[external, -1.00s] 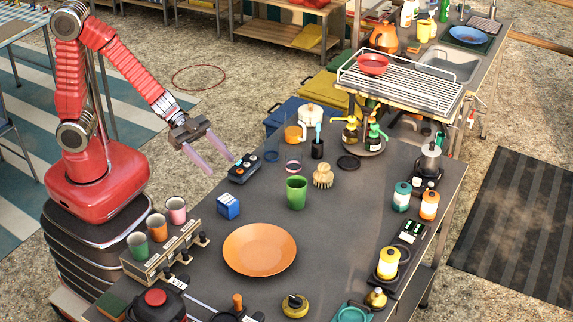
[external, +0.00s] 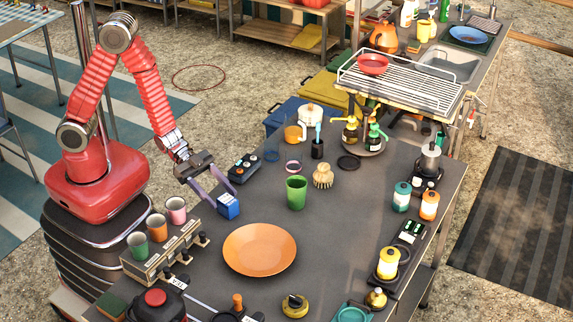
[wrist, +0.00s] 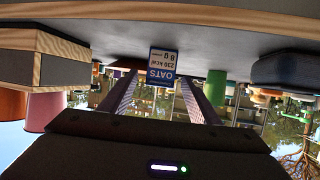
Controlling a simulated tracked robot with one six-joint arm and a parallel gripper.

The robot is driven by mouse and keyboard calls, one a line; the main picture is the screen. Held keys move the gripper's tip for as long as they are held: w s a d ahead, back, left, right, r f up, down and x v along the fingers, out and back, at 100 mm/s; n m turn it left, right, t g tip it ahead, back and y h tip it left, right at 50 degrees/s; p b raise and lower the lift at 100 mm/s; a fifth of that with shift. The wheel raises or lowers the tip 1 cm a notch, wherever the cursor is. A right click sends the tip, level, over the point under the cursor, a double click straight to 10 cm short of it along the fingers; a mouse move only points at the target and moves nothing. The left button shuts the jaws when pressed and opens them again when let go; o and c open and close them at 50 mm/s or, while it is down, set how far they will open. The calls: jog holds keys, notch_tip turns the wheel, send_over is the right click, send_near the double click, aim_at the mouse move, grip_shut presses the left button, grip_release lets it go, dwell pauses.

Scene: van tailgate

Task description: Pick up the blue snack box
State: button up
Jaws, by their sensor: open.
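The blue snack box (external: 228,207) stands on the dark table near its left edge. In the wrist view, which is upside down, the box (wrist: 162,62) shows a blue and white label reading "OATS" and lies between the lines of my two fingers, just past their tips. My gripper (external: 222,202) is open and low, with its fingers reaching to the box in the external view. It also shows in the wrist view (wrist: 160,85) with a gap between the fingers. I cannot tell whether either finger touches the box.
An orange plate (external: 260,249) lies in front of the box. A green cup (external: 296,192) stands to its right. A black control box (external: 245,168) is behind it. A wooden rack with black taps (external: 165,255) and several cups stand at the left.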

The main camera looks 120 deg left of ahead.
aim_at(234, 210)
jog(key=shift+x, duration=1.25)
jog(key=shift+x, duration=2.5)
jog(key=shift+c, duration=0.4)
jog(key=c, duration=1.1)
notch_tip(234, 210, up, 10)
